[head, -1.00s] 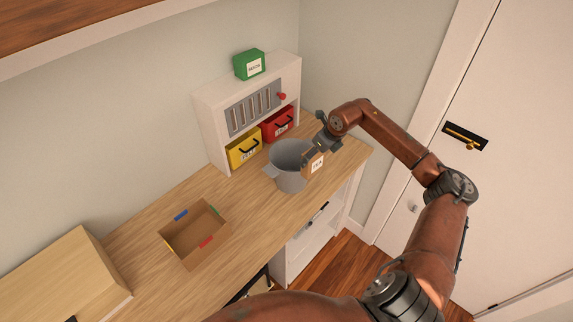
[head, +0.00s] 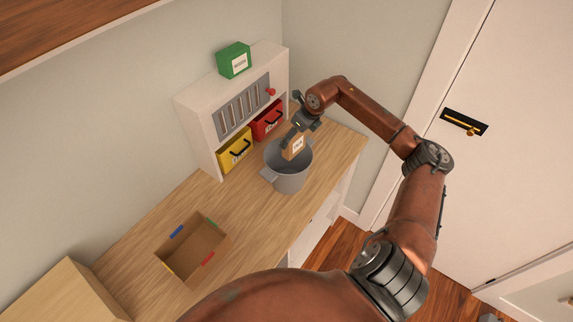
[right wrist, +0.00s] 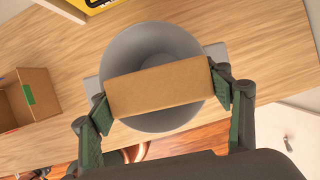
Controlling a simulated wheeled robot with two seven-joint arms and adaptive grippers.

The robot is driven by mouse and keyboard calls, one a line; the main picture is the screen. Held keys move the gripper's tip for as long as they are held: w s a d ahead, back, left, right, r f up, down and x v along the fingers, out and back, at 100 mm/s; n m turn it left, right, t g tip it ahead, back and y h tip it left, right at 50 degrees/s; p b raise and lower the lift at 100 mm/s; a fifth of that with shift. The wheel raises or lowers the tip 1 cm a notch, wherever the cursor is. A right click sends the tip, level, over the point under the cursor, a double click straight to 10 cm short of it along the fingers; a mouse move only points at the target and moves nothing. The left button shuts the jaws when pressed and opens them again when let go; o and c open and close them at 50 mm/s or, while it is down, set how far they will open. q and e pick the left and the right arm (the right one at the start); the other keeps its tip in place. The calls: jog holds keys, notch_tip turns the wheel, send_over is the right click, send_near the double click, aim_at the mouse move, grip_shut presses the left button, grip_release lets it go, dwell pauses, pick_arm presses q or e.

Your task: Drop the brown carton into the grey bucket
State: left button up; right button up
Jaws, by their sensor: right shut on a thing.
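The brown carton (head: 293,147), with a white label, is held by my right gripper (head: 296,134) over the opening of the grey bucket (head: 290,182). In the right wrist view the carton (right wrist: 160,87) spans between the two fingers of the right gripper (right wrist: 168,92), with the round bucket (right wrist: 152,40) behind it. The bucket stands upright on the wooden desk. How far the carton's lower end is from the rim is hard to tell. My left gripper is not in view.
An open cardboard box (head: 208,262) with coloured tabs lies on the desk (head: 237,218). A white cabinet (head: 196,114) with a yellow drawer (head: 235,150) and a red drawer (head: 267,120) stands behind the bucket. A green box (head: 233,60) sits on top.

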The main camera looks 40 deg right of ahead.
jog(key=shift+a+f, duration=0.2)
jog(key=shift+f, duration=0.2)
jog(key=b+x, duration=0.1)
jog(key=x, duration=0.2)
jog(key=shift+s+f+b, duration=0.25)
jog(key=shift+f+b, duration=0.1)
jog(key=shift+f, duration=0.15)
jog(key=shift+s+f, duration=0.15)
jog(key=shift+f, duration=0.35)
jog(key=o, duration=0.8)
jog(key=shift+o, duration=1.1)
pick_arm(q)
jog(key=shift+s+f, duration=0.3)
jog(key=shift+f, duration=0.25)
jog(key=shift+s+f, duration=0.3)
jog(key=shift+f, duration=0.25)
